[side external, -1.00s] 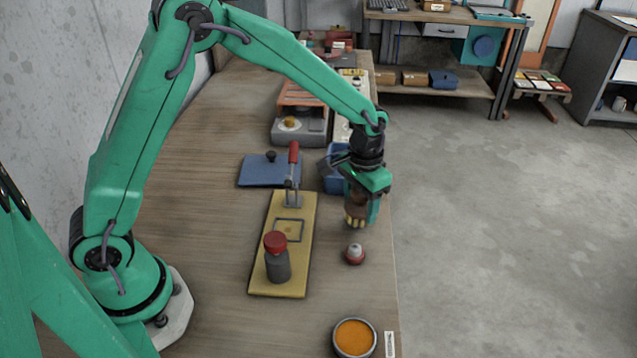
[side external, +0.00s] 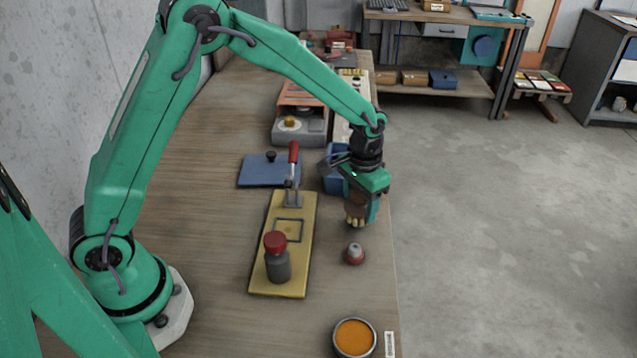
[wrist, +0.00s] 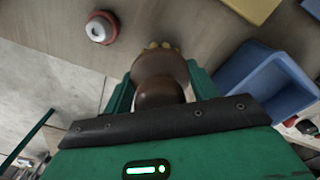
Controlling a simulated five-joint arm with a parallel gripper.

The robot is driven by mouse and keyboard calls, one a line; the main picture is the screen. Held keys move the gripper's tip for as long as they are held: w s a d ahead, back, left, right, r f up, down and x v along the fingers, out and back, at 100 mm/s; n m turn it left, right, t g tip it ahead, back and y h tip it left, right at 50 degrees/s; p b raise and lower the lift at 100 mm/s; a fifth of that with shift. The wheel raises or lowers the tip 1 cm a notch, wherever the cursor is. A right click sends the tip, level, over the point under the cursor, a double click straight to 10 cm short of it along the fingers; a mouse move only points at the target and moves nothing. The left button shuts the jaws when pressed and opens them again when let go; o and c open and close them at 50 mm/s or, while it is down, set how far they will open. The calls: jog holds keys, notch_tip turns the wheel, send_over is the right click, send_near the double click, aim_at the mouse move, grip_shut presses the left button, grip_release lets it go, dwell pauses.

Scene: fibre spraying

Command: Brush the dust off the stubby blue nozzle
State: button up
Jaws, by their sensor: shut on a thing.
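My gripper (side external: 365,190) is shut on a brown brush (side external: 354,200) with pale yellow bristles, which point down above the table. In the wrist view the brush (wrist: 160,80) sits between the two green fingers. A small red-ringed piece with a pale grey top (side external: 355,254) stands on the table, nearer the camera than the bristles and apart from them. It also shows in the wrist view (wrist: 101,28), at the upper left. I see no clearly blue nozzle in either view, and dust cannot be made out.
A yellow board (side external: 263,285) carries a red-handled clamp (side external: 293,165) and a grey bottle with a red cap (side external: 277,262). A blue bin (side external: 334,182) stands behind the gripper. A blue plate with a black knob (side external: 262,175) lies left. An orange-filled bowl (side external: 355,338) is near the right edge.

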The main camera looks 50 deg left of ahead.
jog(key=shift+w+a, duration=1.35)
jog(key=shift+a, duration=0.15)
jog(key=shift+f, duration=0.1)
jog(key=shift+s+d, duration=1.7)
jog(key=shift+d, duration=0.15)
jog(key=shift+r, duration=0.25)
jog(key=shift+r, duration=2.9)
jog(key=shift+r, duration=1.5)
jog(key=shift+d, duration=0.1)
